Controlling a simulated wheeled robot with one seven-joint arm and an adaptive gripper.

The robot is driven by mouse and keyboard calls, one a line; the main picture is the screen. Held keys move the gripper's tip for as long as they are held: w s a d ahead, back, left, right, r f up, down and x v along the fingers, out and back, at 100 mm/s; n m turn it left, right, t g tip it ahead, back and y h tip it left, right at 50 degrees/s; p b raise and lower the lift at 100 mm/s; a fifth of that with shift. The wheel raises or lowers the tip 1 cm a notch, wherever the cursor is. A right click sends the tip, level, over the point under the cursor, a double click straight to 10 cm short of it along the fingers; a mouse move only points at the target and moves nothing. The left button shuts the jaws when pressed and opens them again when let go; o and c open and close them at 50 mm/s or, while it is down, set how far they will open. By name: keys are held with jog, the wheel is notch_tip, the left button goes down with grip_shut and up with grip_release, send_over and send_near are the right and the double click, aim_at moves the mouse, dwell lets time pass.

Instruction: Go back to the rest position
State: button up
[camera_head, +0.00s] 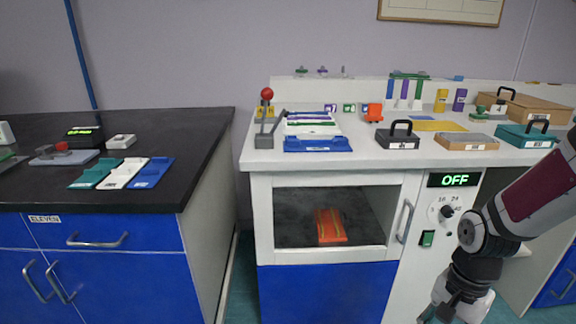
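My arm comes in from the right edge and bends down in front of the white cabinet's control panel. My gripper (437,310) is low at the bottom of the picture, pointing down and left. Its fingertips are mostly cut off or too small to read, so I cannot tell if it is open or shut. I see no object held in the visible part.
The white cabinet (262,222) has a compartment with an orange item (330,226) inside. Its panel has an OFF display (455,180), a dial (446,211) and a green switch (427,239). A black-topped bench (190,135) stands left. Floor shows between them.

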jog(key=s+a+r+n+h, duration=0.2)
jog(key=s+r+n, duration=0.1)
jog(key=r, duration=0.4)
jog(key=s+a+r+n+h, duration=0.15)
jog(key=s+r, duration=0.25)
jog(key=r, duration=0.4)
jog(key=s+a+r+n+t+y, duration=0.25)
jog(key=s+a+r+n, duration=0.4)
jog(key=s, duration=0.45)
notch_tip(320, 180, up, 31)
jog(key=t+p, duration=0.3)
jog(key=p, duration=2.6)
jog(key=shift+d+f, duration=0.2)
jog(key=shift+d, duration=0.1)
jog(key=shift+d, duration=0.1)
